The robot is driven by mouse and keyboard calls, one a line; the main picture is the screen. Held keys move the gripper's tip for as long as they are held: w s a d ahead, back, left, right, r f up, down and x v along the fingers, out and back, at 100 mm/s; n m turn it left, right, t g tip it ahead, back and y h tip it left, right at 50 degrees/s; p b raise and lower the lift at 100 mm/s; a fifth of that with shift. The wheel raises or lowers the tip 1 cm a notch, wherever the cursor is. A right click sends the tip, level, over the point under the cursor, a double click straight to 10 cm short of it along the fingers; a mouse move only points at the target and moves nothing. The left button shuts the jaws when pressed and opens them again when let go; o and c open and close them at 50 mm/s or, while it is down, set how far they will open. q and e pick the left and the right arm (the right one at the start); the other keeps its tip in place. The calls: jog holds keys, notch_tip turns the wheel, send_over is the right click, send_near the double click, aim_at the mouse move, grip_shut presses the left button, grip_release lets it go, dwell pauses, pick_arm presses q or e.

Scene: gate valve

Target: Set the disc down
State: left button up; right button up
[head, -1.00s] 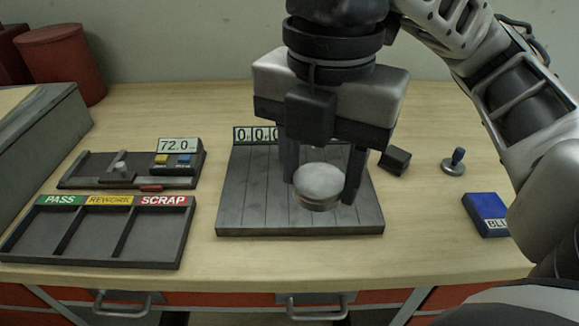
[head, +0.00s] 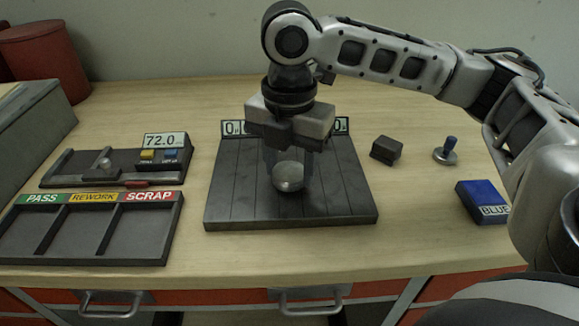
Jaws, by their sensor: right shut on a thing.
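My right gripper (head: 288,165) points down over the dark ribbed plate (head: 340,200) in the middle of the table. It is shut on a round grey metal disc (head: 288,177), which shows between the fingers with its face tilted toward the camera. The disc is at or just above the plate; I cannot tell whether it touches. The plate's number display (head: 341,124) at its back edge is partly hidden behind the gripper. My left gripper is not in view.
A tray (head: 92,262) marked PASS, REWORK and SCRAP lies at the left, with a gauge reading 72.0 (head: 163,141) behind it. Right of the plate are a dark block (head: 387,150), a blue-handled stamp (head: 446,152) and a blue pad (head: 482,201).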

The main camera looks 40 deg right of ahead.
aim_at(290, 171)
jog(key=shift+f, duration=0.25)
jog(key=shift+f, duration=0.15)
jog(key=o, duration=1.2)
notch_tip(290, 171, up, 12)
jog(key=shift+r+p, duration=0.15)
jog(key=shift+p, duration=0.95)
